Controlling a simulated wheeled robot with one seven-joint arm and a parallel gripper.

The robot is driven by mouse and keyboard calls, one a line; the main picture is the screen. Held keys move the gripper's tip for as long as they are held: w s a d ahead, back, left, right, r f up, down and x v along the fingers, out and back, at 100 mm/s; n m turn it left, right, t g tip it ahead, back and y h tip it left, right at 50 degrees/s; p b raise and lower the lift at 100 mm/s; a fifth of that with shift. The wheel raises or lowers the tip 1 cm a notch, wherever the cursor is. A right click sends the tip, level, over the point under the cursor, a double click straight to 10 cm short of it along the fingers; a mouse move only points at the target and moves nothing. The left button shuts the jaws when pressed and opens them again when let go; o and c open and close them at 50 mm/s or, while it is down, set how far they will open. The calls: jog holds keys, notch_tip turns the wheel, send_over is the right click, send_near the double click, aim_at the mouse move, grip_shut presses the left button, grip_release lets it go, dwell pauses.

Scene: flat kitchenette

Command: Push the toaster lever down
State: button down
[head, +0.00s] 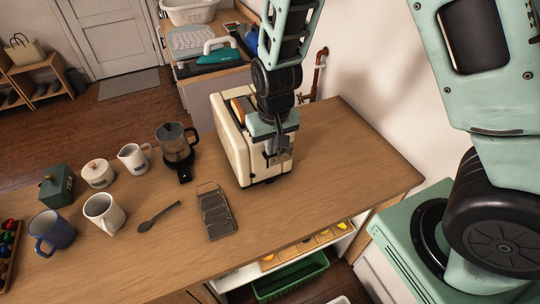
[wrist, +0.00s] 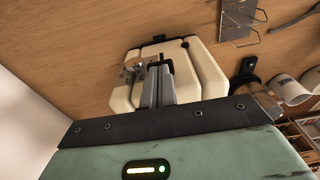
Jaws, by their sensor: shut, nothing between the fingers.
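The cream toaster (head: 230,141) stands on the wooden counter, with a slice of bread showing in its top slot. My gripper (head: 275,152) is at the toaster's end face, with its fingers shut and empty. In the wrist view the closed fingers (wrist: 157,88) point at the end face of the toaster (wrist: 205,75). A small dark tab (wrist: 159,39) shows at the toaster's edge there. The lever is hard to make out beside the fingers, and I cannot tell whether they touch it.
A coffee maker (head: 176,146) stands left of the toaster. The counter right of the toaster is clear.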

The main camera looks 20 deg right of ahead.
notch_tip(320, 180, down, 7)
jog(key=b, duration=0.5)
jog(key=shift+r, duration=0.2)
jog(key=s+r, duration=0.1)
jog(key=s+p, duration=0.1)
jog(key=s, duration=0.1)
jog(key=shift+r, duration=0.4)
jog(key=shift+r, duration=0.1)
notch_tip(320, 180, up, 17)
send_over(272, 157)
jog(key=s, duration=0.4)
jog(key=shift+s, duration=0.2)
